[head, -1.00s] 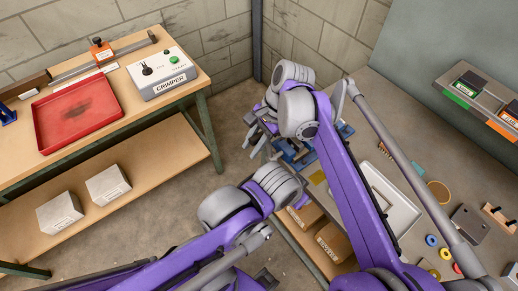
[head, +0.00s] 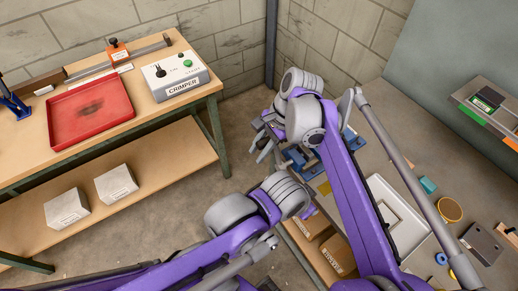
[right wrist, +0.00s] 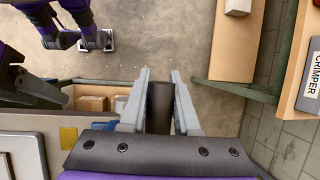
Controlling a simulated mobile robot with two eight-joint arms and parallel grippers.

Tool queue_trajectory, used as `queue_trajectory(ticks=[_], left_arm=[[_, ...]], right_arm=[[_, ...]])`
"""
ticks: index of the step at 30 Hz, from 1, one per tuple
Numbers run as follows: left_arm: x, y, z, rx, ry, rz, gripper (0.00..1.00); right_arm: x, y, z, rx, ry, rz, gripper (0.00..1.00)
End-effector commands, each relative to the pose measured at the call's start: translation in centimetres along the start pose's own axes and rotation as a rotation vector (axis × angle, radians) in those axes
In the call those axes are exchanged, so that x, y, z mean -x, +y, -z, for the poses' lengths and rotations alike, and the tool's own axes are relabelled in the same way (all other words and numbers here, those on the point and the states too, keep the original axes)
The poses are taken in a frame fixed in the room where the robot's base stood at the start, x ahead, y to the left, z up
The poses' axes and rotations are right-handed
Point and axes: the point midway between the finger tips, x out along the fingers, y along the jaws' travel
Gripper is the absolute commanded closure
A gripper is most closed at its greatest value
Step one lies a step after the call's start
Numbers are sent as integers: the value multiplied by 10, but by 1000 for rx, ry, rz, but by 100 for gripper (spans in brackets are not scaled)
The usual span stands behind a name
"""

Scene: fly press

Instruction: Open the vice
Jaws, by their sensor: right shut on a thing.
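The blue vice (head: 296,158) stands at the left end of the right-hand bench in the head view, partly hidden behind my right arm. My right gripper (head: 258,148) is at the vice's left side, beyond the bench end. In the right wrist view my right gripper (right wrist: 160,88) has its two grey fingers on either side of a dark cylindrical piece (right wrist: 160,108) and is shut on it. I cannot tell surely whether this piece is the vice's handle. The vice's jaws and the gap between them are hidden. My left arm shows in the head view, but its gripper does not.
The left bench holds a red tray (head: 62,132) and a crimper box (head: 181,80). White boxes (head: 116,183) stand on its lower shelf. A pale tray (head: 396,215) and a roll (head: 448,210) lie on the right bench. Open floor lies between the benches.

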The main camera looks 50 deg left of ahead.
Motion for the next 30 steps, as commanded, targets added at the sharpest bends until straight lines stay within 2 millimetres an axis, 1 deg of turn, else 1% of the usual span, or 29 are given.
queue_trajectory(ticks=[1,15,16,20,30], left_arm=[[-1,0,-1,0,-1,0,50],[-1,0,-1,0,-1,0,50],[-1,0,-1,0,-1,0,50],[-1,0,-1,0,-1,0,50],[0,0,0,0,0,0,50]], right_arm=[[-3,3,2,-2,1,-8,100],[-2,3,2,-3,1,-9,100],[-2,4,2,-3,1,-9,65],[-2,3,1,-2,1,-7,41],[2,1,1,-1,0,-3,41]])
